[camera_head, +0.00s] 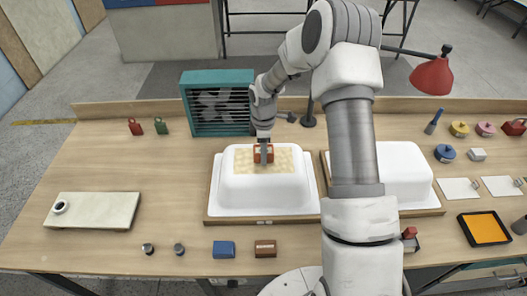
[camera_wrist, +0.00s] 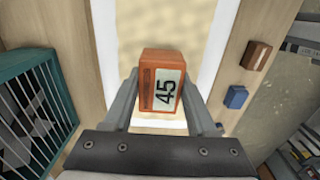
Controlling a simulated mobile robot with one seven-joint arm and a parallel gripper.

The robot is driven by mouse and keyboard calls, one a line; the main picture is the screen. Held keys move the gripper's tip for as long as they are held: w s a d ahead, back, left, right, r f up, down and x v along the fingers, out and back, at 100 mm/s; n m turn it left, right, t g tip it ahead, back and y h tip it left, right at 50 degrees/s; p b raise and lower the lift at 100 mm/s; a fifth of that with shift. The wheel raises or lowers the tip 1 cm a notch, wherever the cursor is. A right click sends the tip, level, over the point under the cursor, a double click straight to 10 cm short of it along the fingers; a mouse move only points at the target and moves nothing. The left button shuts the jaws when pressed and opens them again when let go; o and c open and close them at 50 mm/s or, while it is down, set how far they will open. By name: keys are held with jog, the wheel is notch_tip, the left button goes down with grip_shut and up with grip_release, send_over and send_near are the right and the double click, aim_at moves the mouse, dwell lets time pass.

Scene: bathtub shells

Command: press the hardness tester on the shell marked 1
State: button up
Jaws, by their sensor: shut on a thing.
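My gripper (camera_head: 263,146) is shut on the orange-red hardness tester (camera_head: 263,154). In the wrist view the tester (camera_wrist: 161,80) sits between the two fingers (camera_wrist: 165,100), and its pale display reads 45, turned sideways. The tester is over the yellowish patch (camera_head: 244,163) on top of the left white shell (camera_head: 262,188) and looks upright in the head view. Its underside is hidden, so I cannot see the contact itself. A second white shell (camera_head: 405,176) stands to the right, partly behind my arm. The marks on the boards are too small to read.
A blue block (camera_head: 224,249) and a brown block (camera_head: 265,248) lie in front. A pale slab (camera_head: 95,212) lies at left. A red lamp (camera_head: 432,76) leans in at right. The left middle of the table is clear.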

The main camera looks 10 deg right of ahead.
jog(key=shift+r+p, duration=1.8)
jog(key=shift+r, duration=1.5)
jog(key=shift+f, duration=0.1)
